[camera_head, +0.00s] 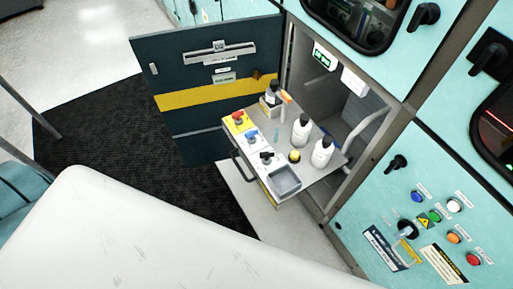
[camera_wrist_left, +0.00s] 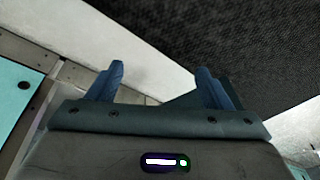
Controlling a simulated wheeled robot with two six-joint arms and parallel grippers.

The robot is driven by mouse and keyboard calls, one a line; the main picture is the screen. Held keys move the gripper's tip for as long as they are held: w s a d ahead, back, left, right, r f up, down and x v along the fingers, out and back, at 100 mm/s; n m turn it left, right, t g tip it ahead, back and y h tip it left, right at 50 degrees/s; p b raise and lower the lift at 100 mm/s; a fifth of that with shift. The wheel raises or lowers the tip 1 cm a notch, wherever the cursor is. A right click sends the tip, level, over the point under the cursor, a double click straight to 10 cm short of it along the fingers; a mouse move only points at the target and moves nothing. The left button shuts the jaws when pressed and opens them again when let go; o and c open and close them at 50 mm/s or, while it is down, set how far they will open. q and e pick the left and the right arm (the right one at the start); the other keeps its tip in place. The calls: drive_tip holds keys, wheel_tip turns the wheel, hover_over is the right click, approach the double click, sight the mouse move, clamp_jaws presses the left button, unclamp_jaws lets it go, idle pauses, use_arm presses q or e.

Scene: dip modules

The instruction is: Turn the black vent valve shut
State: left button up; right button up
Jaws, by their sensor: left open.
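In the head view, a small black valve handle (camera_head: 267,156) sits on the white panel section along the left edge of a pulled-out tray (camera_head: 312,181). It appears to be the vent valve; its label is too small to read. A blue valve (camera_head: 251,135) and a red valve (camera_head: 238,117) sit farther back in the same row. My left gripper (camera_wrist_left: 160,68) shows only in the left wrist view, with its two blue fingers apart and nothing between them. No valve shows in that view. My right gripper is in neither view.
White bottles (camera_head: 301,130) and a yellow-black knob (camera_head: 294,156) stand on the tray. A dark open door (camera_head: 205,85) stands to its left, and a teal cabinet panel (camera_head: 450,190) with buttons to its right. A white surface (camera_head: 150,230) fills the lower left foreground.

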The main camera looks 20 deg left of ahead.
use_arm(q)
drive_tip(key=w+d+r+n+p, duration=0.15)
drive_tip(key=w+r, duration=0.25)
drive_tip(key=r, duration=0.8)
drive_tip(key=w+d+r+p, duration=0.1)
drive_tip(key=w+r+p, duration=0.15)
drive_tip(key=r, duration=1.05)
drive_tip(key=n+g+h, duration=0.1)
drive_tip(key=n+g, duration=0.1)
drive_tip(key=n, duration=0.3)
approach(267, 152)
wheel_tip(267, 152, down, 9)
drive_tip(key=shift+w+f+p, duration=0.1)
drive_tip(key=shift+p, duration=0.85)
drive_tip(key=c, duration=1)
